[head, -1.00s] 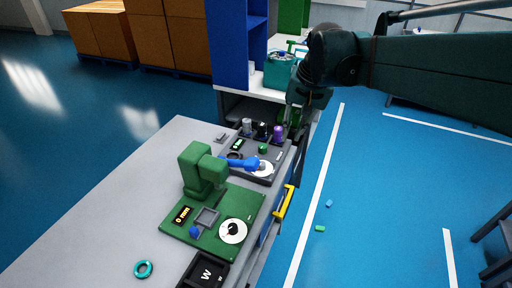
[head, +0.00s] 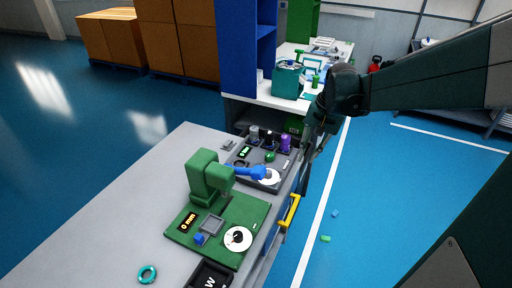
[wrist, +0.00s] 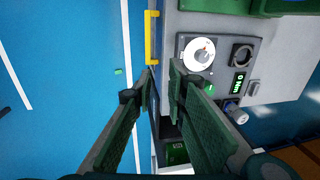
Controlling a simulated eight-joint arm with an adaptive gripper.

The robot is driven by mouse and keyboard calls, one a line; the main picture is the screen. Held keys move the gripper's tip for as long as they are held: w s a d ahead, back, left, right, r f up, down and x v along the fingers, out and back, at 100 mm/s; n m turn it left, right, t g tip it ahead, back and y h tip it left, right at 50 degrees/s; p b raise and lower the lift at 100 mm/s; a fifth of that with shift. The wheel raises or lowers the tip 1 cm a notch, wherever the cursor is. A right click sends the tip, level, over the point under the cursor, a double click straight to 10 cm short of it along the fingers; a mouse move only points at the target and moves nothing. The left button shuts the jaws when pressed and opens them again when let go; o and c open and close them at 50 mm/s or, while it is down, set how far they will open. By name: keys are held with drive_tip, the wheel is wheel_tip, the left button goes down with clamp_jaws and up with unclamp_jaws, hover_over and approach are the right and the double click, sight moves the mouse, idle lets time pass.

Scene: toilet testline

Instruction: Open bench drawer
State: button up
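The bench (head: 120,215) has a grey top. A yellow bar handle (head: 290,212) is on its right side, above a strip of blue drawer front (head: 268,238). The drawer appears shut, though little of its front shows. My gripper (head: 306,152) hangs beside the bench edge, farther back than the handle and apart from it. In the wrist view, the handle (wrist: 152,38) lies ahead of the fingertips. My gripper (wrist: 162,76) is open there, with an empty gap between its two green fingers.
A green tester (head: 210,180) and a grey panel with dials (head: 265,172) stand near the bench's right edge. A blue shelf (head: 240,60) and a white table (head: 290,98) are behind. Blue floor right of the bench is mostly clear, with two small pieces on it.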

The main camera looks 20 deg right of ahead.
approach(294, 207)
drive_tip(key=shift+w+f, duration=0.2)
drive_tip(key=shift+f, duration=0.1)
idle(0.5)
drive_tip(key=shift+w+a+f+b, duration=0.15)
drive_tip(key=shift+f+b, duration=0.2)
drive_tip(key=shift+f, duration=0.9)
drive_tip(key=shift+w+a+f+b, duration=0.2)
drive_tip(key=shift+f+b, duration=0.2)
drive_tip(key=shift+f, duration=0.8)
drive_tip(key=shift+w+a+f+b, duration=0.15)
drive_tip(key=shift+f+b, duration=0.2)
drive_tip(key=shift+f, duration=0.9)
clamp_jaws()
